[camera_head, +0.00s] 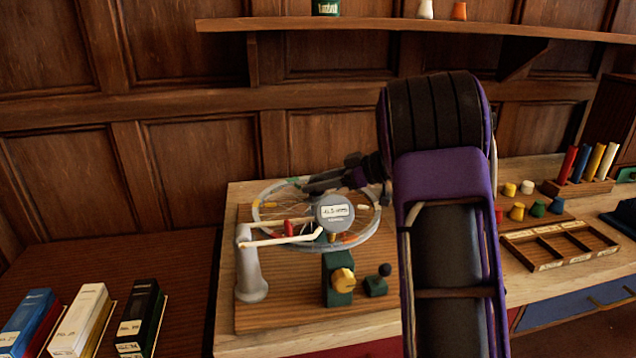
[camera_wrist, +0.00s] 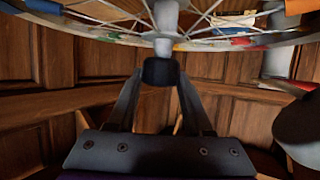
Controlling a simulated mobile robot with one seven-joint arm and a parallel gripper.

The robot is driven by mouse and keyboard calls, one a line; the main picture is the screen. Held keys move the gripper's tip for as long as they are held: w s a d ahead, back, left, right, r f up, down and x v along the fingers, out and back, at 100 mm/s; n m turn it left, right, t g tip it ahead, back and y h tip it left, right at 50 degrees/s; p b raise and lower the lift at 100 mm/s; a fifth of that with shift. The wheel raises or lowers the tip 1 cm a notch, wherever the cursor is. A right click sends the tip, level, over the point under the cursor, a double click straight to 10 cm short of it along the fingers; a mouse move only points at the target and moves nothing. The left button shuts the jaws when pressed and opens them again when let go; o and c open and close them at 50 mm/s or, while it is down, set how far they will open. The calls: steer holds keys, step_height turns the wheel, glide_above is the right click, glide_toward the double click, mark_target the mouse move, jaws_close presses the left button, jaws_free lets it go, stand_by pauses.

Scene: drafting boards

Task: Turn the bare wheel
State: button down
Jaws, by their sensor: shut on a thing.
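The bare spoked wheel (camera_head: 258,207) lies nearly flat above a wooden base, with coloured marks around its rim. My gripper (camera_head: 306,185) reaches to the wheel's far side from the right. In the wrist view my gripper (camera_wrist: 160,78) is shut on a dark-collared grey peg (camera_wrist: 166,22) at the wheel. The rim (camera_wrist: 120,36) and spokes cross just beyond the fingertips. Where the peg joins the wheel is not clear. A round gauge (camera_head: 335,213) with a label sits over the wheel, and a cream arm runs from a grey post (camera_head: 249,268) across its near side.
A green block with a yellow knob (camera_head: 343,281) and a small block with a dark ball (camera_head: 384,270) stand in front of the wheel. Boxes (camera_head: 80,318) stand at left. Coloured pegs (camera_head: 517,211) and a divided tray (camera_head: 560,244) lie at right. A shelf (camera_head: 300,24) runs above.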

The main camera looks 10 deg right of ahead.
stand_by(0.3)
steer(key=shift+r+m+t+p, duration=0.3)
steer(key=shift+m+t+p, duration=0.15)
steer(key=shift+p, duration=0.3)
steer(key=shift+s+m+t+h+p, duration=0.1)
steer(key=shift+m+t+h+p, duration=0.3)
steer(key=shift+t+h, duration=0.1)
steer(key=shift+f+m+t+h+p, duration=0.3)
steer(key=shift+m+t+h+p, duration=0.2)
steer(key=shift+m+t+h, duration=0.2)
steer(key=shift+c, duration=1.5)
jaws_free()
